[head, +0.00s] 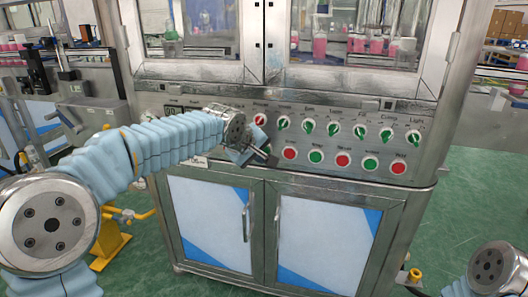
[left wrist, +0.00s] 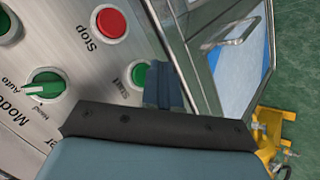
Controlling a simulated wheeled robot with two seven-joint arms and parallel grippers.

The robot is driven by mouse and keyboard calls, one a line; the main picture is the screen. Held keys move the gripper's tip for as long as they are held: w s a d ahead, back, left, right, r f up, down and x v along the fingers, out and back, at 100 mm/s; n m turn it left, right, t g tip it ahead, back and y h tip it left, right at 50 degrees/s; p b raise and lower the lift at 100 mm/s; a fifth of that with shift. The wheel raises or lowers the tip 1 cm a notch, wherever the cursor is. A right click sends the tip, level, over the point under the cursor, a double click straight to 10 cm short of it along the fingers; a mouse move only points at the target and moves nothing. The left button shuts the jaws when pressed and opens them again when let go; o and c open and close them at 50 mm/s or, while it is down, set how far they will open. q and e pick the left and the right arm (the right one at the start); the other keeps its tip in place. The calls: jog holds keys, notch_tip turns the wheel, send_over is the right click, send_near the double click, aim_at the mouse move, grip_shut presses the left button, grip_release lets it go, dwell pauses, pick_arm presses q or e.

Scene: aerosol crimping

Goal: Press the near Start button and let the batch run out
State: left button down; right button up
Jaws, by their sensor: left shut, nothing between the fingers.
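My left gripper (head: 262,155) is at the front control panel (head: 225,98) of the machine, at the left part of its lower button row. Its fingers (left wrist: 163,85) are shut with nothing between them. In the left wrist view the green Start button (left wrist: 138,74) shows beside the fingertips, partly covered by them. I cannot tell whether they touch it. In the head view my gripper and arm hide this part of the panel. My right gripper is out of view.
The red Stop button (left wrist: 111,22) and the green Mode knob (left wrist: 45,85) are close to the Start button. More buttons, such as a red one (head: 289,154), run to the right under a row of knobs. Cabinet doors (head: 325,235) are below.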

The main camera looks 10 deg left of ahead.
pick_arm(q)
jog(key=shift+w, duration=0.15)
dwell(0.7)
jog(key=shift+w, duration=0.25)
